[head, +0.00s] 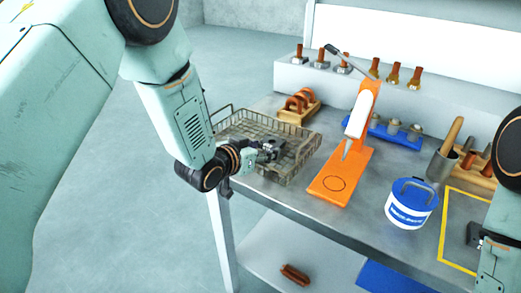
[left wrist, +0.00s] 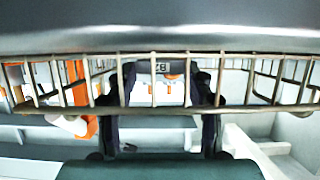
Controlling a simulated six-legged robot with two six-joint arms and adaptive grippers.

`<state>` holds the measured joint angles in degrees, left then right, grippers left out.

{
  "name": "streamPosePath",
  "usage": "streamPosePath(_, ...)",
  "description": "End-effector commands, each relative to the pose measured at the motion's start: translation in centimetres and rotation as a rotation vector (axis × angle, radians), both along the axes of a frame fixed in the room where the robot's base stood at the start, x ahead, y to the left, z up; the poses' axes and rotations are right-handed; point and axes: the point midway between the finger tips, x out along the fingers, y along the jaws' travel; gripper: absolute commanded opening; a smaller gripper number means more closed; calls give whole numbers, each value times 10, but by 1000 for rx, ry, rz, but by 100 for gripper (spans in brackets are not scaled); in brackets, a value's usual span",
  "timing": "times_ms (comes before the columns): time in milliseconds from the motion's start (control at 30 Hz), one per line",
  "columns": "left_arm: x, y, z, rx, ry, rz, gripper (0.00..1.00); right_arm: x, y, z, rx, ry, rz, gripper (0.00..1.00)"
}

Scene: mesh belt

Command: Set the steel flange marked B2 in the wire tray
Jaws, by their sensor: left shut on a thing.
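The wire tray (head: 300,160) stands on the left part of the grey table. My left gripper (head: 262,153) is at the tray and shut on a dark grey steel flange (head: 271,149). In the left wrist view, the flange (left wrist: 160,68) shows its B2 mark upside down between the two dark fingers (left wrist: 165,90). Wires of the tray (left wrist: 60,85) cross in front of the fingers there. Whether the flange touches the tray floor cannot be told. At the right edge, a dark part of my right gripper (head: 474,235) shows; its fingers are not clear.
A white ledge (head: 300,80) with bolts runs along the back.

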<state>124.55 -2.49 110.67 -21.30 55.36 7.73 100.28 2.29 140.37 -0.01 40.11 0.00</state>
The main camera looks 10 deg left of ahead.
Motion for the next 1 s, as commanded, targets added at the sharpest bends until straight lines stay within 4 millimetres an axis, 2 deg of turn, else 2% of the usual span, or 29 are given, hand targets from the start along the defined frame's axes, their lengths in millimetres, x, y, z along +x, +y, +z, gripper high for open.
streamPosePath(33, -5, 0, -10, 1, 21, -1, 7, 0, 0, -2, 0, 0, -1, 0)
streamPosePath(400, -6, 1, -18, -1, 26, 3, 7, 0, 0, -6, 0, 0, 0, 0)
streamPosePath(433, -6, 1, -20, 0, 30, 2, 55, 0, 0, -6, 0, 0, 0, 0)
streamPosePath(667, -6, 1, -20, -1, 30, 4, 74, 0, 0, -6, 0, 0, 0, 0)
streamPosePath(1000, -6, 1, -19, -2, 30, 7, 75, 0, 0, -5, 0, 0, 0, 0)
